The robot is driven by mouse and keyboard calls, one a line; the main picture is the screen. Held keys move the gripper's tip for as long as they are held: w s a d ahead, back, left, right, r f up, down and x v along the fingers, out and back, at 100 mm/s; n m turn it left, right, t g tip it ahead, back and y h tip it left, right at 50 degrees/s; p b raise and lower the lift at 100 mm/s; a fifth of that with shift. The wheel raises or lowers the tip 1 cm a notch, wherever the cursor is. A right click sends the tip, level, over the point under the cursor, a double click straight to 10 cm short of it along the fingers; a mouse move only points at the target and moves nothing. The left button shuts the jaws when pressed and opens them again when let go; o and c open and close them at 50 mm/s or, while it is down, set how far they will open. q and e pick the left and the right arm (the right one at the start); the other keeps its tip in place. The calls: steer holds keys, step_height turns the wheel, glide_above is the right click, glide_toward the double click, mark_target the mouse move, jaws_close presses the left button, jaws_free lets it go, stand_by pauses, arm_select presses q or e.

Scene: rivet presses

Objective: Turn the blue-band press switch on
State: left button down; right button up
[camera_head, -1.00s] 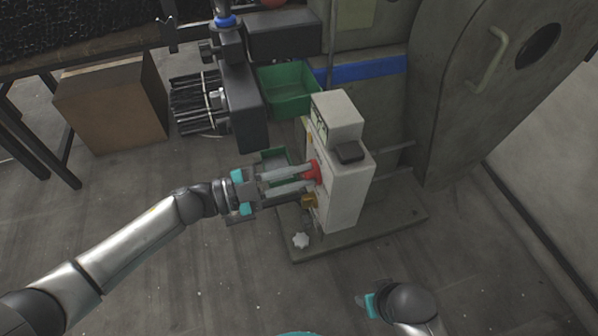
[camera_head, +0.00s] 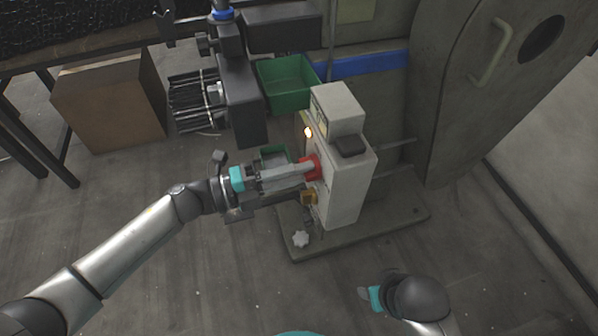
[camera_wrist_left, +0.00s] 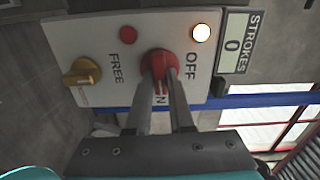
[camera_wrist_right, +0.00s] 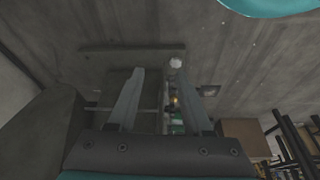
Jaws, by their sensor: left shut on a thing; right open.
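The press control box (camera_head: 346,190) is pale and stands beside the blue band (camera_head: 365,67) on the machine. Its red switch knob (camera_head: 312,165) also shows in the left wrist view (camera_wrist_left: 159,62), on a panel marked OFF and FREE; a third label is mostly hidden behind the fingers, with an N showing. My left gripper (camera_head: 306,170) is shut on the red knob, one finger on each side. A lamp (camera_wrist_left: 201,32) on the panel glows, and it shows lit in the head view (camera_head: 308,132). My right gripper (camera_head: 366,296) is open and empty, low over the floor.
A yellow knob (camera_wrist_left: 82,72) and a dark red round part (camera_wrist_left: 127,35) share the panel. The STROKES counter (camera_wrist_left: 232,45) reads 0. A green bin (camera_head: 288,88) and a black motor unit (camera_head: 240,105) stand behind. A cardboard box (camera_head: 110,105) is at left.

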arm_select(q)
steer(key=shift+m, duration=0.4)
arm_select(e)
steer(key=shift+w+r, duration=0.15)
steer(key=shift+r, duration=0.2)
steer(key=shift+w+r, duration=0.1)
steer(key=shift+r, duration=0.1)
arm_select(q)
steer(key=c, duration=0.8)
jaws_free()
arm_select(e)
steer(key=shift+f, duration=0.2)
arm_select(q)
steer(key=shift+a, duration=0.1)
steer(key=p+v, duration=0.2)
steer(key=v, duration=1.3)
arm_select(e)
steer(key=shift+g, duration=0.4)
steer(key=f, duration=0.1)
steer(key=s+f, duration=0.1)
steer(key=f, duration=0.2)
steer(key=shift+s+d+f, duration=0.1)
steer(key=shift+s+f, duration=0.3)
